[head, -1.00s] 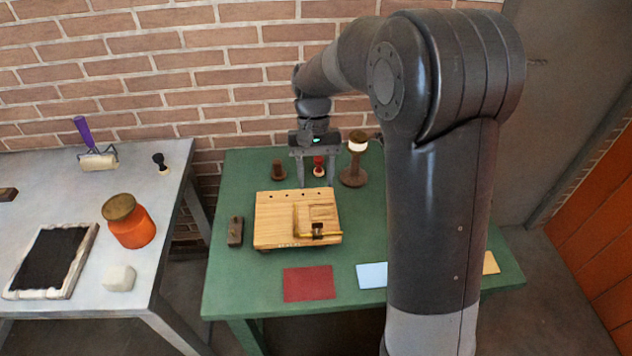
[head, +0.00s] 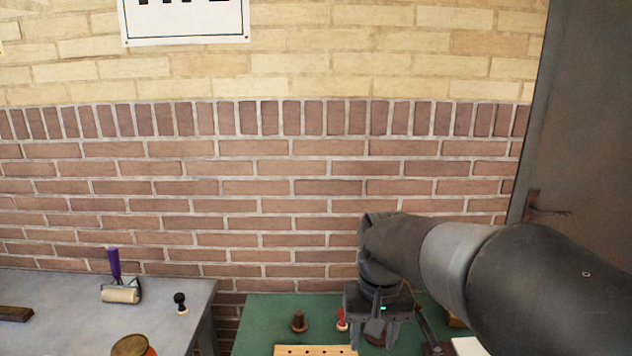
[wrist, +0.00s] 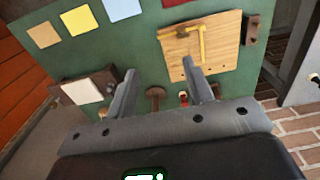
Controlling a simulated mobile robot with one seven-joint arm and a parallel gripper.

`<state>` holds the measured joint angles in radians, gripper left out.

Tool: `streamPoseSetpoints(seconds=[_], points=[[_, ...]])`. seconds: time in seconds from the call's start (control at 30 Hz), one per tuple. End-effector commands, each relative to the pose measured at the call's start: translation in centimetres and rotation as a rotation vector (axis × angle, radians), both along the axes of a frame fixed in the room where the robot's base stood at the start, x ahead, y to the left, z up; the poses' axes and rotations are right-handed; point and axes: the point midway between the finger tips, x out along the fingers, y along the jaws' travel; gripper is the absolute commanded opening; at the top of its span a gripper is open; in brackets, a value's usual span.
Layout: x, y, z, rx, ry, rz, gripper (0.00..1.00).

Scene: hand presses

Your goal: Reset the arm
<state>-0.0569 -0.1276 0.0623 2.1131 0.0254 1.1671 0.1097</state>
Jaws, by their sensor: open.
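My gripper (head: 378,335) is open and empty in the head view, pointing down over the back of the green table (head: 262,308). My arm reaches in from the lower right. In the wrist view my gripper (wrist: 159,66) has its two fingers apart with nothing held between them. A dark brown spool (wrist: 155,97) and a red stamp (wrist: 184,97) show on the table between the fingers in that view, away from them. In the head view the red stamp (head: 342,320) stands just left of my gripper.
A wooden board (wrist: 205,48) with a brass-coloured tool lies on the green table. Coloured sheets (wrist: 82,20) and a dark frame (wrist: 104,76) lie there too. A grey table (head: 60,290) at left holds a roller (head: 121,293), a black stamp (head: 181,302) and a jar (head: 130,346).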

Motion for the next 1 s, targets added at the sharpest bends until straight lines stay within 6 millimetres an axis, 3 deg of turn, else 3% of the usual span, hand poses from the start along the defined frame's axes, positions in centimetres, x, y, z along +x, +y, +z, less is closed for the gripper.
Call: streamPoseSetpoints(seconds=[0.2, 0.53, 0.7, 1.0], points=[[-4.3, -2.0, 2.2, 0.0, -0.172, -0.003, 0.47], [-10.1, -4.2, 3.2, -0.009, -0.409, -0.004, 0.47], [-11.8, -4.7, 3.0, -0.013, -0.481, -0.004, 0.47], [-12.3, -4.9, 2.9, -0.015, -0.505, -0.002, 0.47]])
